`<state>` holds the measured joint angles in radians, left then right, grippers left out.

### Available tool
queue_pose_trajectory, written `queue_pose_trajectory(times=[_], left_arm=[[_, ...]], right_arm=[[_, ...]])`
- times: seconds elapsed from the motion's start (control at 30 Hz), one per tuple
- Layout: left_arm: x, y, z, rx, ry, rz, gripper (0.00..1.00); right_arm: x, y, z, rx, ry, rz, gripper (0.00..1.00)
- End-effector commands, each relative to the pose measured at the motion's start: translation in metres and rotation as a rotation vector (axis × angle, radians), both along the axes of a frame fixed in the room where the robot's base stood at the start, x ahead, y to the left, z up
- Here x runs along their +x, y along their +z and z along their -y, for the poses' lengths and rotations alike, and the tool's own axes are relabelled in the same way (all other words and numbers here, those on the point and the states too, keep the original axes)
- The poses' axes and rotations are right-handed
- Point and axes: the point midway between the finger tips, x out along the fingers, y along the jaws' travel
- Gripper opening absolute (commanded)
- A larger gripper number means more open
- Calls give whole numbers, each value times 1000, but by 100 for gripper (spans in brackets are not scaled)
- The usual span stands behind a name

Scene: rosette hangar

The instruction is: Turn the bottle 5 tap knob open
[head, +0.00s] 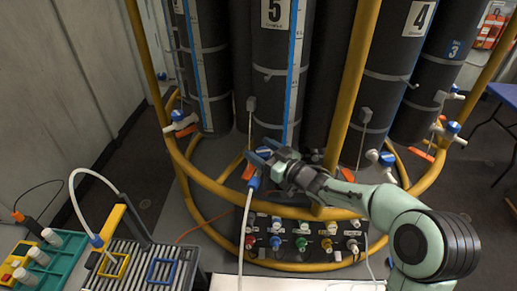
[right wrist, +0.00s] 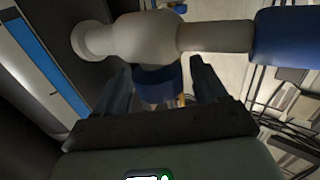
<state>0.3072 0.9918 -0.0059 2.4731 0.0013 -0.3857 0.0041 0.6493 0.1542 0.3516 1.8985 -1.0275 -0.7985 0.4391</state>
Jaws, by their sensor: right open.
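Bottle 5 (head: 270,48) is a tall black cylinder with a white "5" label, standing in the middle of the yellow-railed frame. My right gripper (head: 262,155) is at its tap, low on the front, and hides most of it in the head view. In the right wrist view the white tap body (right wrist: 140,38) runs across the top, beyond the fingers, with a blue end at the right. A blue knob (right wrist: 158,80) shows between my open right fingers (right wrist: 162,85). Whether either finger touches it I cannot tell. My left gripper is not in view.
Yellow rails (head: 215,185) ring the bottles. Bottle 4 (head: 400,45) stands to the right, with its own blue-knobbed tap (head: 386,158). Below is a black panel with coloured knobs (head: 301,243). A white hose (head: 243,225) hangs near my gripper. A slatted tray (head: 130,275) is lower left.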

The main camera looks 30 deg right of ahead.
Motion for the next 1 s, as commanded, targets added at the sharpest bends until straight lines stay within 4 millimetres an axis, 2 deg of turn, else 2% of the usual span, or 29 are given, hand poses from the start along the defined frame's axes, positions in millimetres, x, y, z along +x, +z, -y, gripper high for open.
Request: queue_pose_trajectory(times=[0.3,0.5,0.7,1.0], left_arm=[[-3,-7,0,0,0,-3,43],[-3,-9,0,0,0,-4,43],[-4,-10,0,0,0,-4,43],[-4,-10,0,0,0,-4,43]], right_arm=[[-67,-1,22,-3,-3,-1,72],[-100,0,33,-1,-3,-1,72],[-114,0,37,0,0,0,72],[-114,0,38,1,0,0,71]])
